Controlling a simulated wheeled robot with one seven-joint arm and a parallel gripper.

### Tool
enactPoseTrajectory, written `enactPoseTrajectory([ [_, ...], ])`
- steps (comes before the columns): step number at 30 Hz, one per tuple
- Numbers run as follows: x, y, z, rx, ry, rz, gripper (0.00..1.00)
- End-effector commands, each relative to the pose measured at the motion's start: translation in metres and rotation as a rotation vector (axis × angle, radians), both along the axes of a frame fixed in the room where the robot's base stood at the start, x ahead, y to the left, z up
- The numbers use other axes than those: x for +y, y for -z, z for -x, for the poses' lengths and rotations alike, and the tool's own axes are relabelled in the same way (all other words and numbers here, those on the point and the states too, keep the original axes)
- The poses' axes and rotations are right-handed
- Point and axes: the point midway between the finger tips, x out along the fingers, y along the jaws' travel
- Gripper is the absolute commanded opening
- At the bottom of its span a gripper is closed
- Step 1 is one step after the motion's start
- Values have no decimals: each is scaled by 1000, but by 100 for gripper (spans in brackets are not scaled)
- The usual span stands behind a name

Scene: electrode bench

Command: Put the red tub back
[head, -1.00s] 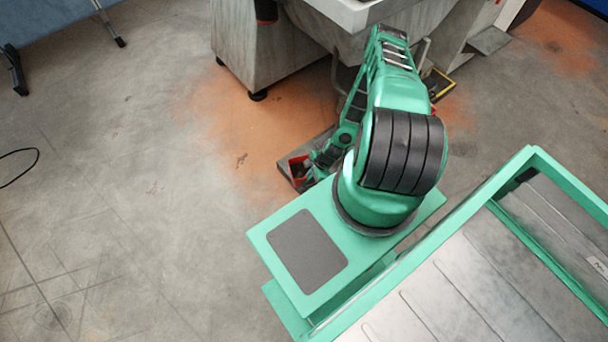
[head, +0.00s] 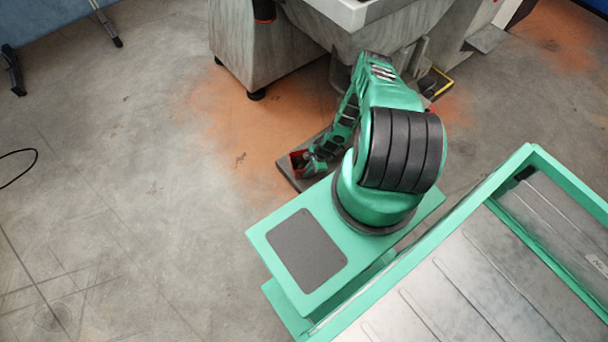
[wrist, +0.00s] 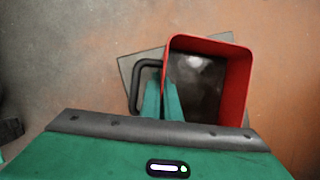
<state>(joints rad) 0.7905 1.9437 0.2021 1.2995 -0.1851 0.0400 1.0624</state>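The red tub (wrist: 238,88) is open-topped, with a dark interior, and has a black loop handle (wrist: 134,88) on its left side in the wrist view. My gripper (wrist: 162,98) is at the tub's left wall beside the handle. Its two green fingers are close together, one within the handle loop and one at the tub's inner side, and look shut on the tub's wall. In the head view the tub (head: 296,160) is small and partly hidden by my gripper. It is over a grey plate (head: 286,172) on the floor; I cannot tell whether it touches it.
The grey plate also shows behind the tub in the wrist view (wrist: 126,64), turned relative to it. A grey machine (head: 255,50) stands beyond the plate, its foot near it. Orange dust stains the floor. Open floor (head: 120,190) lies to the left.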

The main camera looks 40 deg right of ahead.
Motion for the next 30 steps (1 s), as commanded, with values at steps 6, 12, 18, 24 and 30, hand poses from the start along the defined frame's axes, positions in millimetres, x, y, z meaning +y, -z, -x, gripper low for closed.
enactPoseTrajectory([
  [6,0,0,-1,-1,-1,0,0],
  [12,0,1,0,0,-1,1,21],
  [18,0,0,0,0,-1,1,21],
  [24,-7,-16,2,-1,-1,1,21],
  [30,-20,-50,7,-1,1,2,21],
])
